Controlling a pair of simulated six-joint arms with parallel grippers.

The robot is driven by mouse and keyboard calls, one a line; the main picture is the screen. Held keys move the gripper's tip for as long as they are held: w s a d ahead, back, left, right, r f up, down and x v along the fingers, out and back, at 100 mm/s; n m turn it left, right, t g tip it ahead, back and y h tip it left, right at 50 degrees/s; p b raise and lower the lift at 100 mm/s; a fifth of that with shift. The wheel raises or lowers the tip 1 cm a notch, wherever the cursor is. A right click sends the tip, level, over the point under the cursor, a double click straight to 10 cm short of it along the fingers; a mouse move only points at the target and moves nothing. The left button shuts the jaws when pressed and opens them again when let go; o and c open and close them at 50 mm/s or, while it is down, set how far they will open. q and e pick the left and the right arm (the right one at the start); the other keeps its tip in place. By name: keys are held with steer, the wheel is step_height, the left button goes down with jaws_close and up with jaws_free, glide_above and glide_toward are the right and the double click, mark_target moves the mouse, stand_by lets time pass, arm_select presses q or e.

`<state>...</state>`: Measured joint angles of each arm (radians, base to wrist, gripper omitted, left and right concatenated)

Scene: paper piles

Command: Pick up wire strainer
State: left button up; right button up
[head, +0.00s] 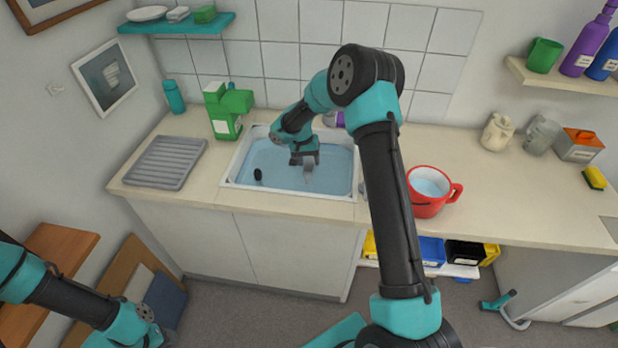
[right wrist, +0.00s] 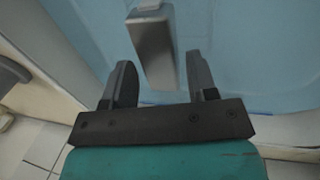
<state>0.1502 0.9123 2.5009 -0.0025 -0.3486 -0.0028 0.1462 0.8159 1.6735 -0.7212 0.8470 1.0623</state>
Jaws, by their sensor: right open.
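My right gripper (head: 307,165) reaches down into the white-rimmed sink (head: 235,172) and points at the blue water. In the right wrist view my right gripper (right wrist: 159,65) is open, its two dark fingers apart. A grey, flat-sided metallic piece (right wrist: 153,52) shows between and beyond the fingertips; I cannot tell whether it is part of the wire strainer or whether the fingers touch it. I cannot clearly make out a wire strainer in either view. My left arm shows at the lower left of the head view; its gripper is out of the picture.
A small black item (head: 258,174) is in the sink's left part. A red pot (head: 427,205) stands to the right. The counter (head: 500,190) beyond it is mostly clear.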

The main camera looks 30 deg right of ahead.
steer(key=f, duration=0.4)
steer(key=shift+s+d, duration=0.15)
steer(key=shift+d, duration=0.2)
jaws_close()
stand_by(0.4)
steer(key=shift+r, duration=0.1)
step_height(320, 180, up, 10)
steer(key=shift+f, duration=0.1)
stand_by(0.4)
stand_by(0.3)
